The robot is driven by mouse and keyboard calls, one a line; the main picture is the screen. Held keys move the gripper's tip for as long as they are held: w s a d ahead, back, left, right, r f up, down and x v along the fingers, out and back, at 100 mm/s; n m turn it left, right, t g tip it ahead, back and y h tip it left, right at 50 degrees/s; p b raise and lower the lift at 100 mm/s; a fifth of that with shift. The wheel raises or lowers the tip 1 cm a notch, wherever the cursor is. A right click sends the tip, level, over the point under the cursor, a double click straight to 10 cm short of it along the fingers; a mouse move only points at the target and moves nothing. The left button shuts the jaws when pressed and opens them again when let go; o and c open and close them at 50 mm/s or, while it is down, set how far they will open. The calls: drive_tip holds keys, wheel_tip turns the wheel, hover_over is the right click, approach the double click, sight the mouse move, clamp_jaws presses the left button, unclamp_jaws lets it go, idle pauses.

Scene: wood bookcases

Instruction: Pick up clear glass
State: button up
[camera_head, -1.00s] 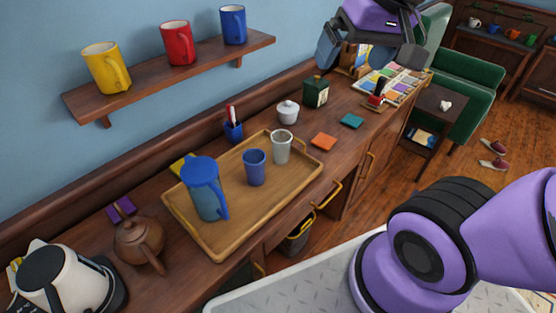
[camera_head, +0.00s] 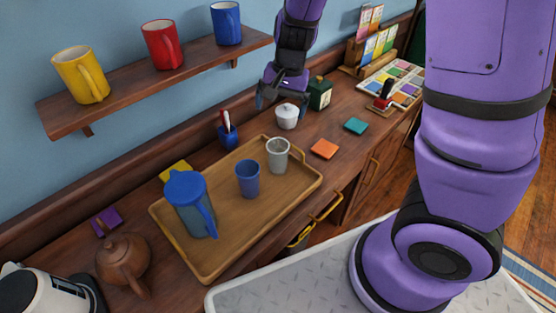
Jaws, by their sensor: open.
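The clear glass (camera_head: 278,155) is a pale, greyish see-through tumbler standing upright at the back right of a wooden tray (camera_head: 222,259). A blue cup (camera_head: 247,179) stands beside it to the left, with a small gap. My gripper (camera_head: 281,103) is open and points down above the back of the counter, behind the clear glass and higher in the picture. Its fingers appear near the white lidded pot (camera_head: 287,117); whether they touch it I cannot tell. Nothing is seen between the fingers.
A blue-lidded pitcher (camera_head: 190,204) stands on the tray's left. A pen cup (camera_head: 228,136) and a dark green canister (camera_head: 319,93) stand behind. Orange (camera_head: 324,149) and teal (camera_head: 355,126) coasters lie right. A shelf (camera_head: 160,82) with mugs hangs upper left.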

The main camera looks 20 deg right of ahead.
drive_tip(key=m+h, duration=0.2)
hover_over(278, 151)
drive_tip(key=s+a, duration=0.1)
drive_tip(key=s, duration=0.2)
wheel_tip(278, 151, down, 8)
drive_tip(key=f, duration=1)
drive_tip(key=shift+w+f, duration=0.1)
drive_tip(key=shift+w, duration=0.1)
drive_tip(key=shift+a, duration=0.1)
drive_tip(key=c, duration=1.1)
